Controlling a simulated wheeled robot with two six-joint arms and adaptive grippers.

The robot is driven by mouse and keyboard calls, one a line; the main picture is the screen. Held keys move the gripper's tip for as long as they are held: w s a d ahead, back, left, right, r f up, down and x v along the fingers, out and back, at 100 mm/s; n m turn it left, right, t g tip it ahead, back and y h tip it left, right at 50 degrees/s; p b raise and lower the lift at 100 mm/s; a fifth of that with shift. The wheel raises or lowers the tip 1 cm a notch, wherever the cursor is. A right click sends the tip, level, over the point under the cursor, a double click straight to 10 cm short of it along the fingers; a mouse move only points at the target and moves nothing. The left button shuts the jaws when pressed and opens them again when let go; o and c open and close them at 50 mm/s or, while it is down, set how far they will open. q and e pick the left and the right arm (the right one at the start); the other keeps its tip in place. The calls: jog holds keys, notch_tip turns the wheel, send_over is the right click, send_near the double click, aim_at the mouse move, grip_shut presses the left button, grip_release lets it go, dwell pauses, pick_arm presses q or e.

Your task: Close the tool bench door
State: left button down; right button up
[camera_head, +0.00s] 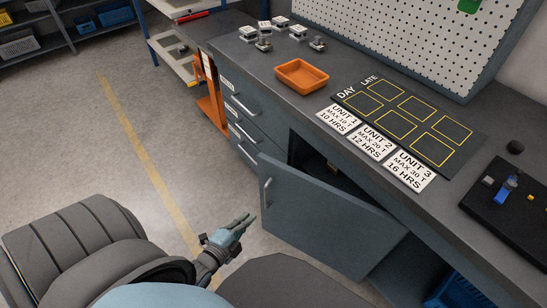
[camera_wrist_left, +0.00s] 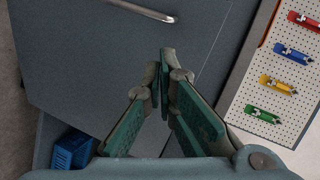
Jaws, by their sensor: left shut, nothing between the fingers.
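The tool bench door (camera_head: 325,222) is a grey panel that stands ajar, swung out from the bench (camera_head: 240,70), with a dark cabinet opening showing behind it. Its metal handle (camera_head: 267,193) is near the panel's left edge. My left gripper (camera_head: 249,219) is shut and empty, in front of the door and a little below and left of the handle in the head view. In the left wrist view the door (camera_wrist_left: 90,60) and its handle (camera_wrist_left: 143,10) lie beyond the shut fingers (camera_wrist_left: 165,55). I cannot tell whether the fingers touch the door. My right gripper is not in view.
Drawers (camera_head: 240,117) sit left of the opening. On the bench top are an orange tray (camera_head: 302,76), unit cards and a marked board (camera_head: 455,133). A blue crate (camera_head: 455,292) is under the bench at right. The floor (camera_head: 110,150) at left is clear.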

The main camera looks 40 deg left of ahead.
aim_at(280, 168)
pick_arm(q)
jog(key=w+r+m+t+b, duration=0.1)
jog(key=w+b, duration=0.1)
jog(key=w, duration=0.3)
jog(key=w+r+m+t+b, duration=0.1)
jog(key=w+r+b, duration=0.1)
jog(key=w, duration=0.3)
jog(key=w+a+r+m+t+b, duration=0.1)
jog(key=w, duration=0.4)
jog(key=shift+w+r+b, duration=0.15)
jog(key=shift+w+b, duration=0.2)
jog(key=shift+b, duration=0.05)
jog(key=shift+w+a+r, duration=0.1)
jog(key=shift+w, duration=0.4)
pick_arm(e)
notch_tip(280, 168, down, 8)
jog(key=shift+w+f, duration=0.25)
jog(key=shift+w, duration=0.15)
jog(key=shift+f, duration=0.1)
